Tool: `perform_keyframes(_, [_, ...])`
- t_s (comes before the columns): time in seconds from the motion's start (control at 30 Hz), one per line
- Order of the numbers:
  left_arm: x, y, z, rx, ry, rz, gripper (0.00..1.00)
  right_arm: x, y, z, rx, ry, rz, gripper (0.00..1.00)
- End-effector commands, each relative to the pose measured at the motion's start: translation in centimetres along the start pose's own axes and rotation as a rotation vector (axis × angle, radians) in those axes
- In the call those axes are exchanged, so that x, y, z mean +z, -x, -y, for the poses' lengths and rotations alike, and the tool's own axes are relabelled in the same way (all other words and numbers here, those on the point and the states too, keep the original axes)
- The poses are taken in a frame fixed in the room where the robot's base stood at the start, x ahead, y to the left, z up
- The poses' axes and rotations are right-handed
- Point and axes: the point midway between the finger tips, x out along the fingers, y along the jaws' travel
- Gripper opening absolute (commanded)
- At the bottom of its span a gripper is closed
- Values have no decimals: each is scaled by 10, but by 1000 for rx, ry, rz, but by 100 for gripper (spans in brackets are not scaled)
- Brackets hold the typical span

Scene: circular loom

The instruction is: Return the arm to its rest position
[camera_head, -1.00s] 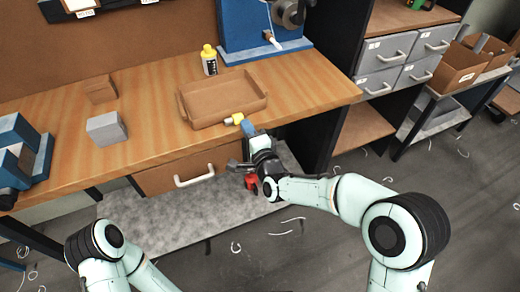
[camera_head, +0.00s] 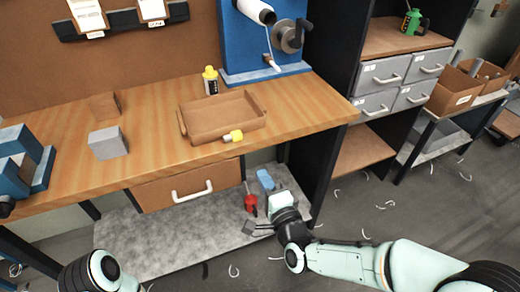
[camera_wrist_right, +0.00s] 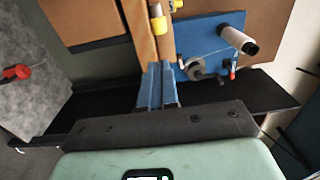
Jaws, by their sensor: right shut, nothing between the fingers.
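My right gripper (camera_head: 266,180) has blue fingertips. In the head view it is in front of the workbench's front edge, over the grey lower shelf, and appears below the tabletop. Its fingers are together and hold nothing; the right wrist view also shows the blue fingers (camera_wrist_right: 157,86) closed. My right arm comes in from the lower right. A yellow piece (camera_head: 233,136) lies at the front of the brown tray (camera_head: 178,123), apart from the gripper. Only part of my left arm shows at the lower left; its gripper is out of view.
A workbench (camera_head: 75,165) holds a grey block (camera_head: 108,144), a yellow-capped bottle (camera_head: 211,80) and a blue machine (camera_head: 243,40). A red object (camera_head: 250,203) stands on the lower shelf (camera_head: 150,240) close to my right gripper.

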Motion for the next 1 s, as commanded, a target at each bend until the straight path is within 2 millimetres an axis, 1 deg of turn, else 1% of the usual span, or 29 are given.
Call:
perform_keyframes(0.07, [0, 0, 0, 0, 0, -1, 90, 0, 1, 0, 2, 1, 0, 0])
perform_keyframes(0.17, [1, 6, -2, 0, 0, 2, 90, -2, 1, -14, 47, 29, 0, 0])
perform_keyframes(0.27, [5, 20, -5, 0, -1, 11, 90, -9, 6, -53, 180, 109, 6, 0])
perform_keyframes(0.37, [11, 39, -11, -1, -2, 26, 90, -19, 25, -115, 390, 228, 43, 0])
perform_keyframes(0.4, [13, 48, -13, -2, -2, 32, 90, -23, 38, -142, 484, 277, 71, 0])
perform_keyframes(0.47, [16, 59, -16, -3, -2, 44, 90, -26, 63, -181, 622, 342, 126, 0])
perform_keyframes(0.5, [19, 67, -18, -4, -2, 52, 90, -28, 83, -205, 712, 379, 172, 0])
perform_keyframes(0.57, [22, 78, -22, -5, -3, 65, 90, -27, 116, -238, 839, 424, 253, 0])
perform_keyframes(0.6, [23, 85, -24, -5, -3, 72, 90, -25, 140, -256, 919, 447, 316, 0])
perform_keyframes(0.67, [25, 97, -28, -6, -3, 81, 90, -20, 178, -278, 1025, 470, 419, 0])
perform_keyframes(0.7, [25, 104, -30, -6, -4, 88, 90, -15, 202, -289, 1085, 478, 491, 0])
perform_keyframes(0.77, [26, 113, -34, -6, -5, 97, 90, -7, 237, -300, 1157, 482, 597, 0])
perform_keyframes(0.8, [27, 119, -36, -6, -5, 103, 90, -1, 257, -304, 1194, 478, 664, 0])
perform_keyframes(0.83, [27, 123, -38, -6, -5, 106, 90, 4, 271, -306, 1215, 474, 710, 0])
perform_keyframes(0.9, [26, 130, -40, -7, -6, 111, 90, 13, 296, -308, 1249, 463, 800, 0])
perform_keyframes(1.0, [26, 135, -42, -7, -6, 116, 90, 23, 318, -308, 1271, 450, 884, 0])
